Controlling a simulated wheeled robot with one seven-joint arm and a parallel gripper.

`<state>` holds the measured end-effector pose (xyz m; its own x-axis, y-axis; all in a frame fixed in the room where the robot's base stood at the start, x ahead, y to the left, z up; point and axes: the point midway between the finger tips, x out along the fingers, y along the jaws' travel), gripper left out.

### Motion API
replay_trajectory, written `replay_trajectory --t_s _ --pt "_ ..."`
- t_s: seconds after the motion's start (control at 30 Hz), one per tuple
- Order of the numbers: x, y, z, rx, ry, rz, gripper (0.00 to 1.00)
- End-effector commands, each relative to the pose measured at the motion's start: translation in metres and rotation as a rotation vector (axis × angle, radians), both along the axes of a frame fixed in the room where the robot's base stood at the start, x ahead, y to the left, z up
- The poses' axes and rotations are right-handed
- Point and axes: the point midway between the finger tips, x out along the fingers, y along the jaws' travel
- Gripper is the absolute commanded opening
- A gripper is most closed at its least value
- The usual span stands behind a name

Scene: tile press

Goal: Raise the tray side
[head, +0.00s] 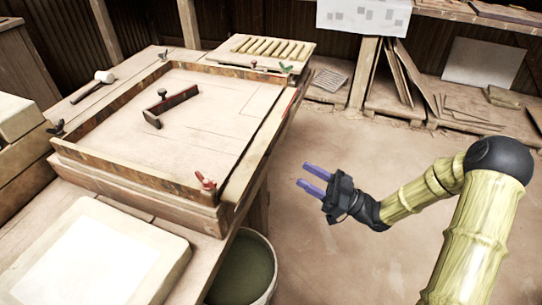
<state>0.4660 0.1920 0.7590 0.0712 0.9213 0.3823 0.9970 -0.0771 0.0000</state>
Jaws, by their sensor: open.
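My gripper (315,179) is open and empty, with two purple fingers pointing left. It hangs over the floor to the right of the work table, apart from everything. A shallow wooden tray frame (128,172) with low brown sides sits on the table to the left. A red wing clamp (205,181) stands at the near right corner, a dark one (57,128) at the left corner, and a green one (286,69) at the far right. A dark-red handled block (171,104) lies inside the tray.
A white slab (100,262) lies on the table's near left. A bucket (272,262) of dark liquid stands beneath the table's edge. Boards lean at the back right; open floor (330,240) surrounds my gripper.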

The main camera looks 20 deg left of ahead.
Motion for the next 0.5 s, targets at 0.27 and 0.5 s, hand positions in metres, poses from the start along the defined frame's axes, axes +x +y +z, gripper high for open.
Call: replay_trajectory --t_s 0.27,0.5 --pt "0.003 0.047 0.019 0.001 -0.003 0.002 0.43" --pt "0.006 0.084 0.034 0.001 -0.002 0.001 0.43"
